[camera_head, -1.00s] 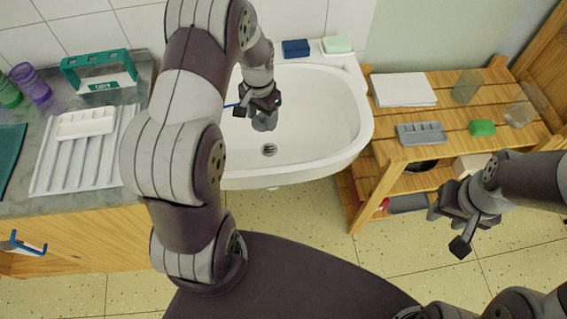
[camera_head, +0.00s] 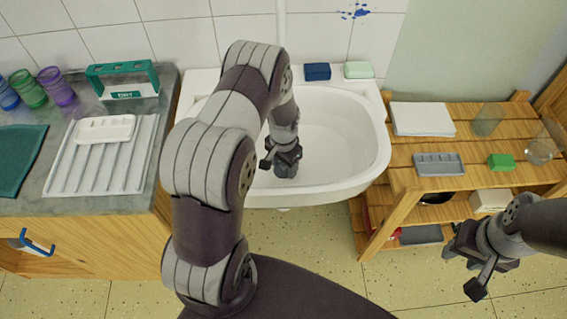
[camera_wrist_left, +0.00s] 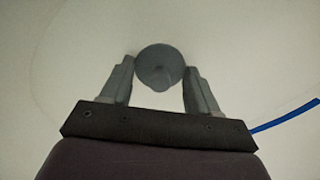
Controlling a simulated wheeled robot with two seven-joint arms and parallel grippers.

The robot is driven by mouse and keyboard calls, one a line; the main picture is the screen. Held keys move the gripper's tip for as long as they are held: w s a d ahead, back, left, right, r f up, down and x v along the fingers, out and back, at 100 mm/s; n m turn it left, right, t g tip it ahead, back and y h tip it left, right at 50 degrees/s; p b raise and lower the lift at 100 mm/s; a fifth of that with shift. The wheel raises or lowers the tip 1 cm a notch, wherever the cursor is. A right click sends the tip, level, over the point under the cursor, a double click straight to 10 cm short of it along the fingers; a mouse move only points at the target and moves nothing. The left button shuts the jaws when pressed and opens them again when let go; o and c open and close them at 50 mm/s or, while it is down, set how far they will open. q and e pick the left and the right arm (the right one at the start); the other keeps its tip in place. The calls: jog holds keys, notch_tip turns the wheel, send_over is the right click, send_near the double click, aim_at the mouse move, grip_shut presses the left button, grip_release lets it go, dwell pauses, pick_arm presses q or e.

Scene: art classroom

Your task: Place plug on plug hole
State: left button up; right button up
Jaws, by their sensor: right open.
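The plug is a grey round piece (camera_wrist_left: 158,62) between the two fingertips of my left gripper in the left wrist view. In the head view the plug (camera_head: 286,170) shows under my left gripper (camera_head: 281,158), low inside the white sink (camera_head: 335,135). My left gripper is shut on it. The plug hole is hidden behind the plug and gripper in the head view, and I cannot tell whether the plug touches the basin. My right gripper (camera_head: 464,270) is open and empty, beside the wooden shelf at the right.
A counter at the left holds a white drying rack (camera_head: 70,175), a teal box (camera_head: 122,80) and coloured glasses (camera_head: 57,87). The wooden shelf (camera_head: 462,150) holds paper, a grey tray and glasses.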

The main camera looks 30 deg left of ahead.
pick_arm(q)
jog(key=o, duration=0.4)
notch_tip(320, 180, up, 13)
jog(key=s+d+r, duration=0.2)
jog(key=s, duration=0.2)
jog(key=s+d+r+n+t, duration=0.1)
jog(key=s+d+r, duration=0.2)
jog(key=s, duration=0.2)
jog(key=s+d+r+n+p, duration=0.1)
jog(key=s+d+r, duration=0.2)
jog(key=s, duration=0.1)
jog(key=shift+s, duration=0.3)
jog(key=shift+d, duration=0.1)
